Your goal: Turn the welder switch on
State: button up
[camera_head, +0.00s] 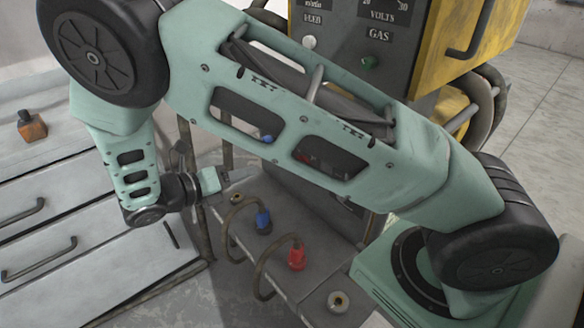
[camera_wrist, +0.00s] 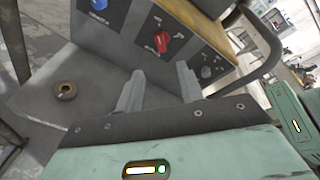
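The welder is the yellow and grey machine (camera_head: 470,40) at the top right of the head view, partly behind my arm. The wrist view shows its lower panel with a blue knob (camera_wrist: 98,5), a red knob (camera_wrist: 162,42) and a small grey control (camera_wrist: 205,72), which looks like the switch. Its on or off position is too small to tell. My gripper (camera_wrist: 158,85) is open and empty, its fingertips apart. In the picture they lie below the red knob and the grey control, with no visible contact. My gripper also shows in the head view (camera_head: 222,178), left of the machine.
A blue plug (camera_head: 263,220) and a red plug (camera_head: 297,256) with cables stand on the grey shelf, near a brass ring (camera_head: 338,301). A bent handle bar (camera_wrist: 262,40) runs beside the panel. Grey drawers (camera_head: 60,235) stand at left.

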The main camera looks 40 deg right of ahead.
jog(key=b+x, duration=0.2)
jog(key=x, duration=1.3)
jog(key=shift+d+b, duration=0.4)
jog(key=shift+s+f, duration=0.1)
grip_shut()
